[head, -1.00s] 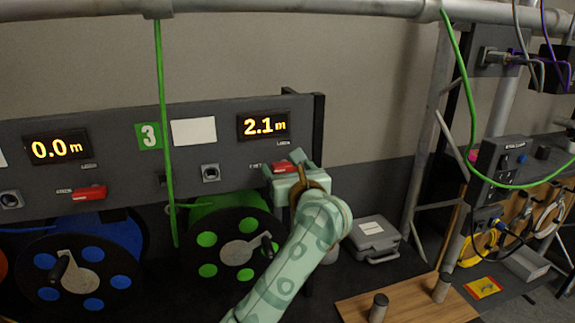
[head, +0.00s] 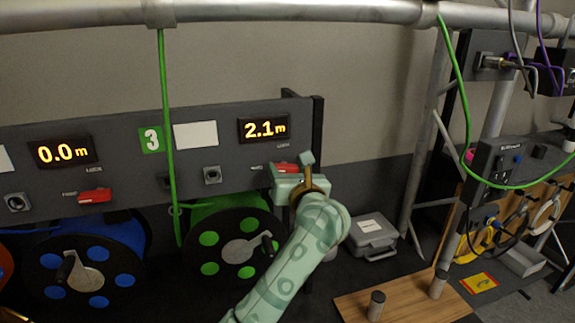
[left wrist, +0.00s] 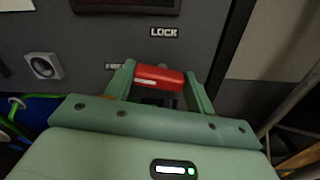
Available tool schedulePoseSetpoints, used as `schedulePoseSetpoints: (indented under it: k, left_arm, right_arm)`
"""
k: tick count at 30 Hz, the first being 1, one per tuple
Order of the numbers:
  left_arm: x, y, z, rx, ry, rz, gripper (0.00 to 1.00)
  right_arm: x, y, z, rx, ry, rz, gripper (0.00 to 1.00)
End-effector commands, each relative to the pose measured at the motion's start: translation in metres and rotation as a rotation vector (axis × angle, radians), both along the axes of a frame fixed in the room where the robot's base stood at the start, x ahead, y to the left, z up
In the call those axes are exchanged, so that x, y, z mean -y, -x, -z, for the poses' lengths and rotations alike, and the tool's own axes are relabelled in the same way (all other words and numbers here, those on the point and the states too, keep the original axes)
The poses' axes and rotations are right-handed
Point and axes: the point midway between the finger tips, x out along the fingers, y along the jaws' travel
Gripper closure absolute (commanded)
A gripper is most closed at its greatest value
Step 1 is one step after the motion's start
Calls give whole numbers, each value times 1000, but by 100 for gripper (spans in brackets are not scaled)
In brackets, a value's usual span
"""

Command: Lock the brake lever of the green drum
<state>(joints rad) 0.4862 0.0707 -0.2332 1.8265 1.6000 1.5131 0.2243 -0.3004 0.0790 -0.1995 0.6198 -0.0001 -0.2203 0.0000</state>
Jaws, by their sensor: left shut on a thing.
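The green drum (head: 208,238) hangs below the dark panel, with a green cable running up from it. Its red brake lever (head: 286,168) is on the panel below the 2.1 m display (head: 264,128). My left gripper (head: 296,174) is at the lever. In the left wrist view its two fingers (left wrist: 160,88) are on either side of the red lever (left wrist: 158,78), shut on it. The lever lies about level, below the LOCK label (left wrist: 164,33) and near the partly hidden FREE label. The right gripper is not in view.
The blue drum (head: 122,232) and its red lever (head: 95,196) are to the left. A grey case (head: 371,236) stands right of my arm. A wooden board with pegs (head: 408,300) lies at the front. A truss pipe (head: 300,14) crosses above.

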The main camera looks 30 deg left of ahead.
Motion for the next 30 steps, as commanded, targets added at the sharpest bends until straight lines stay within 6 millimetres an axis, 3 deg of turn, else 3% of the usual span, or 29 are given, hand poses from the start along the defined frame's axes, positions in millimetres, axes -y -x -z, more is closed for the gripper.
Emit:
schedulePoseSetpoints:
  k: [1,30]
  left_arm:
    - [0,0,-5,-32,-24,0,68]
    - [4,-4,-6,-730,-620,2,68]
  right_arm:
    - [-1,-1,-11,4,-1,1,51]
    - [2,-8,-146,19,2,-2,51]
